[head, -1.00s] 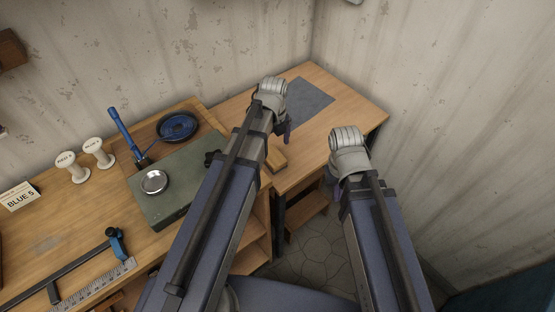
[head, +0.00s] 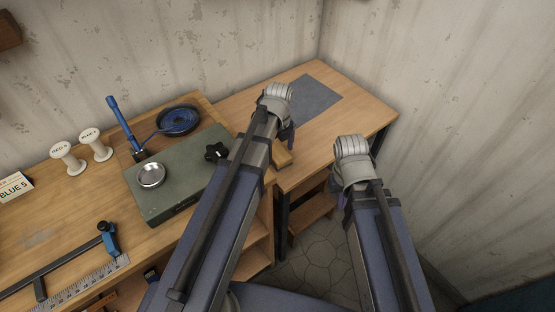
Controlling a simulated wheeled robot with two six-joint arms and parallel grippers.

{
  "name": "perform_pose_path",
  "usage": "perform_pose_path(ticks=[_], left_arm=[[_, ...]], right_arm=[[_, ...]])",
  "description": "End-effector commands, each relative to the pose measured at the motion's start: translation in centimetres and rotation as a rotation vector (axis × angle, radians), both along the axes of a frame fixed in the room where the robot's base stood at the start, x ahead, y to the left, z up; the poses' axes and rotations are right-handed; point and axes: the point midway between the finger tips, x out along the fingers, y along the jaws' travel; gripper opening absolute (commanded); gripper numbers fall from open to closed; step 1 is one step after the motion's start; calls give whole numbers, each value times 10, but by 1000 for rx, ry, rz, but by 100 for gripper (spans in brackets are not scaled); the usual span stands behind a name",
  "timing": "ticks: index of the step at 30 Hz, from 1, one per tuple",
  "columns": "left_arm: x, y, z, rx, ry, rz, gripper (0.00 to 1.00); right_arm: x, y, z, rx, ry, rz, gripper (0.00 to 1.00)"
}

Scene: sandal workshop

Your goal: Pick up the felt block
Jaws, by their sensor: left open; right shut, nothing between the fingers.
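A small tan block (head: 283,158), which may be the felt block, lies near the front left edge of the right-hand table. My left arm hides part of it. My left gripper (head: 287,136) points down just above and behind this block in the picture. Its dark fingers are partly hidden by its wrist; it is open, and I see nothing held. My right gripper (head: 334,187) is in front of the table, over the floor gap. Its fingers are mostly hidden behind the wrist; it is shut and empty.
A flat grey mat (head: 313,96) lies on the right-hand table (head: 352,112), which is otherwise clear. The left bench holds a green box (head: 163,205) with a metal dish (head: 151,175), a blue pan-like tool (head: 178,120), two white spools (head: 67,158) and a ruler (head: 85,280). Walls close the corner.

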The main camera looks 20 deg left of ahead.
Motion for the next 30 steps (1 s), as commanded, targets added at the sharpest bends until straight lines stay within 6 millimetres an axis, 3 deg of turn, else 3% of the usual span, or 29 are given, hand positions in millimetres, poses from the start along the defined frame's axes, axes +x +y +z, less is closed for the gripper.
perform_pose_path(ticks=[1,4,13,30], left_arm=[[0,0,-14,0,0,0,100],[0,0,-22,0,0,0,100],[0,0,-22,0,0,0,100],[0,0,-22,0,0,0,36]], right_arm=[[0,0,-14,0,0,0,0],[0,0,-22,0,0,0,0],[0,0,-22,0,0,0,0],[0,0,-22,0,0,0,0]])
